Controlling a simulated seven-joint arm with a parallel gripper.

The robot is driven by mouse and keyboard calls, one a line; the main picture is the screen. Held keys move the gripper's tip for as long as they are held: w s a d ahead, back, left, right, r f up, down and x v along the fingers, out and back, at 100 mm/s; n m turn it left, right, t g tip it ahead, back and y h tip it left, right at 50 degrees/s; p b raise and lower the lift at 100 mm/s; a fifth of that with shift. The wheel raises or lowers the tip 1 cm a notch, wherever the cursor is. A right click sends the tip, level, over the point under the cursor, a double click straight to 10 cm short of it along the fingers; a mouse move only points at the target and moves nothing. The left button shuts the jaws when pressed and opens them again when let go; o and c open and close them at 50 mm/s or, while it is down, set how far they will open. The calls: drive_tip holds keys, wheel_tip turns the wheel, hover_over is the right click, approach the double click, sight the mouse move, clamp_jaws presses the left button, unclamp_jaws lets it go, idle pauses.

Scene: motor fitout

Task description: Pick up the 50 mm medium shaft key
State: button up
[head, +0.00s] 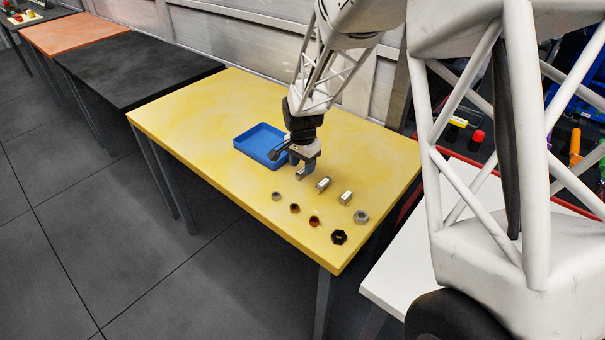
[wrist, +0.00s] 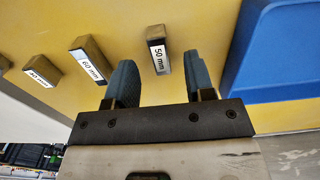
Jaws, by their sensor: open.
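The 50 mm shaft key (wrist: 157,40) is a small metal block with a white label, on the yellow table. No contact is visible. In the head view, my gripper (head: 304,166) is open just over this key (head: 301,175), which is partly hidden by the fingers. The 60 mm key (wrist: 90,58) lies to its left in the wrist view. A third labelled key (wrist: 42,71) lies farther left; its label is hard to read.
A blue tray (head: 243,147) stands close to my gripper, on its left in the head view. Several hex nuts, including a black one (head: 340,237) and a grey one (head: 361,217), lie toward the table's front corner. The yellow table (head: 200,118) is clear left of the tray.

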drive_tip(key=shift+f, duration=1.15)
drive_tip(key=shift+c, duration=0.2)
clamp_jaws()
